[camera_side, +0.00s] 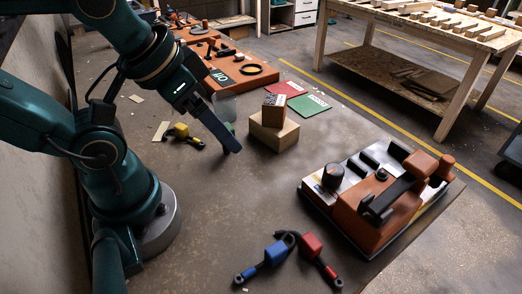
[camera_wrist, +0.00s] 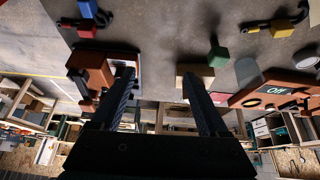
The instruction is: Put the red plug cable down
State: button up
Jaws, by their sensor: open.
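The red plug cable (camera_side: 312,245) lies on the table at the lower middle of the side view, close beside the blue plug cable (camera_side: 275,252). Their dark leads come together at the top. The red plug also shows in the wrist view (camera_wrist: 86,28), at the upper left. My gripper (camera_side: 232,149) hangs over the table well away from it, left of the wooden block. In the wrist view my gripper (camera_wrist: 158,76) has its two fingers wide apart with nothing between them.
The wooden block (camera_side: 274,134) carries a small brown block (camera_side: 274,109). A yellow plug cable (camera_side: 183,132) lies left of my gripper, and a clear cup (camera_side: 224,103) stands behind it. An orange device (camera_side: 378,222) stands at the right. The table's middle is clear.

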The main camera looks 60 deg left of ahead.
notch_tip(320, 180, up, 2)
jog(key=w+n, duration=0.2)
jog(key=m+g, duration=0.2)
jog(key=g, duration=0.4)
send_over(312, 241)
notch_tip(312, 241, down, 11)
notch_tip(312, 241, down, 4)
jog(key=shift+r, duration=0.1)
jog(key=shift+f, duration=0.4)
grip_shut()
